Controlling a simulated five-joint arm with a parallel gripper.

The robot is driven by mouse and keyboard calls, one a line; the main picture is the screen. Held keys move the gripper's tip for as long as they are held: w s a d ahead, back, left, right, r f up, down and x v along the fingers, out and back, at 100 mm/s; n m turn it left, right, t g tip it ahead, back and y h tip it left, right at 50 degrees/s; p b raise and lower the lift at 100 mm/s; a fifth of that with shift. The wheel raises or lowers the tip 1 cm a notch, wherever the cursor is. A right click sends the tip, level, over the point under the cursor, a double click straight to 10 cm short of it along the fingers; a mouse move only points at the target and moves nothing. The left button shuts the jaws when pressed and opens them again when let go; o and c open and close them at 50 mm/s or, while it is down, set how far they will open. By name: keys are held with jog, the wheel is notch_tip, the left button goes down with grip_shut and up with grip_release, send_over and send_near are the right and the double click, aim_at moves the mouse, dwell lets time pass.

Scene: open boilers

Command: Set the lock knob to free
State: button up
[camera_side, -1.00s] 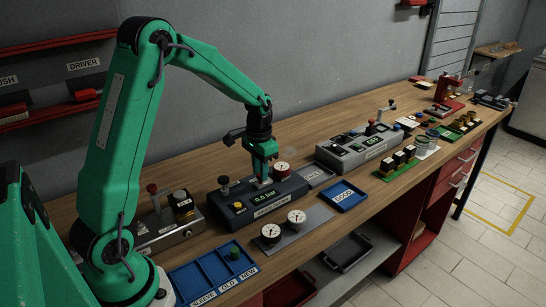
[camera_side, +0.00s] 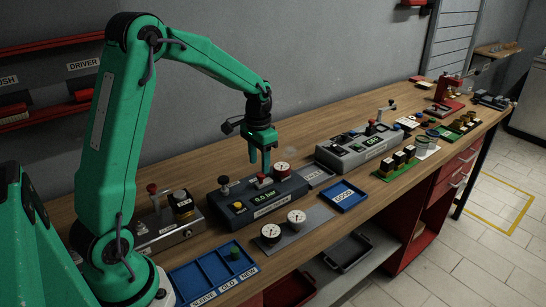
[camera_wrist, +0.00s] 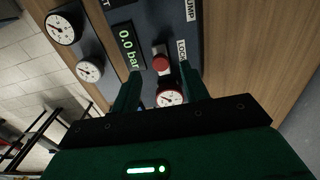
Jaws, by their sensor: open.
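The lock knob (camera_wrist: 160,62) is a red knob with a pale grey part beside it. It sits on the dark test unit between the "0.0 bar" display (camera_wrist: 128,45) and the LOCK label (camera_wrist: 182,50). In the side view the red knob (camera_side: 262,181) shows on top of the dark unit (camera_side: 240,212). My gripper (camera_side: 259,168) is open and empty, pointing down just above the knob. In the wrist view the knob lies between and beyond the two green fingers (camera_wrist: 158,82). I cannot read which setting the knob points to.
A red-rimmed gauge (camera_side: 282,170) stands on the unit close to my fingers. A black-knobbed lever (camera_side: 224,182) is at its left end. Two white gauges (camera_side: 271,231) lie in front on a grey plate. A blue tray (camera_side: 344,195) is to the right.

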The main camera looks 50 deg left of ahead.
aim_at(259, 176)
jog(key=shift+r, duration=2.25)
jog(key=s+d+r+t, duration=0.2)
jog(key=s+d+r, duration=0.5)
jog(key=r, duration=0.1)
jog(key=s+d+t, duration=0.1)
jog(key=s+d, duration=0.2)
jog(key=s, duration=0.3)
jog(key=s+d+t, duration=0.2)
jog(key=s+d, duration=0.1)
jog(key=s, duration=0.4)
jog(key=shift+d+r+t, duration=0.25)
jog(key=shift+r+t, duration=0.05)
